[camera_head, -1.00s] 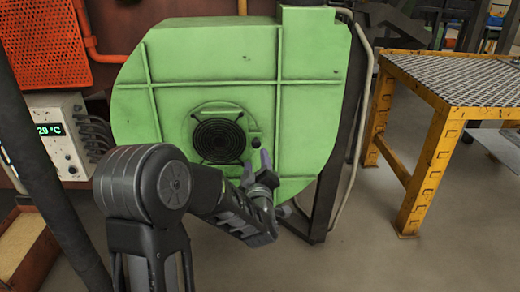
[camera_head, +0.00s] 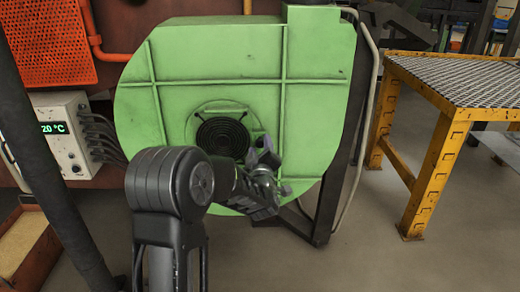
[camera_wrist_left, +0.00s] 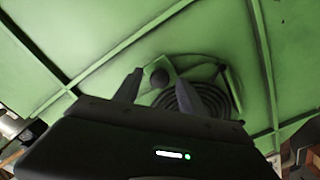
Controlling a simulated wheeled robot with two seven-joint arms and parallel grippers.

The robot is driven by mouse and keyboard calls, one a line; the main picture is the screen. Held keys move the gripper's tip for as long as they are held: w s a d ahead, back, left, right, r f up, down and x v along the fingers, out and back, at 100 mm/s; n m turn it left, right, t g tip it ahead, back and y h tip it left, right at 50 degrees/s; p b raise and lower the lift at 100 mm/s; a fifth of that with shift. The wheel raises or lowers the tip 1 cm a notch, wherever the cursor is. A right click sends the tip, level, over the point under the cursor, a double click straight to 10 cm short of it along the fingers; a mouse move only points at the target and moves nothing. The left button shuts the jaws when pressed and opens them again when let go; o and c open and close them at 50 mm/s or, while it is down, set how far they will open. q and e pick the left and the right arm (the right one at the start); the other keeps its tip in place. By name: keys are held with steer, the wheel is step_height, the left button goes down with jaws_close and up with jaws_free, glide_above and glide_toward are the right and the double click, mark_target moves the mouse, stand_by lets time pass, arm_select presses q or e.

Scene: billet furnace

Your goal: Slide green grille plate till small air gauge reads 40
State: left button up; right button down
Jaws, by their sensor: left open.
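The green grille plate (camera_head: 220,108) sits on the front of a big green blower housing, around a black round grille (camera_head: 222,137). Part of the plate and the coiled grille rings (camera_wrist_left: 188,100) also show in the left wrist view. A dark round knob (camera_wrist_left: 159,77) stands beside the grille and appears between my fingertips in that view. My left gripper (camera_head: 262,158) is open in front of the plate's lower right side, with its fingers pointing at the housing. I cannot tell if it touches the knob. My right gripper and the small air gauge do not show.
A grey box (camera_head: 68,132) with a green "20 °C" display and cables is at the left. An orange mesh panel (camera_head: 45,45) hangs above it. A yellow-framed table (camera_head: 440,150) stands at the right. Open floor lies between housing and table.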

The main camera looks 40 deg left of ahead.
arm_select(q)
jaws_close()
stand_by(0.5)
stand_by(0.9)
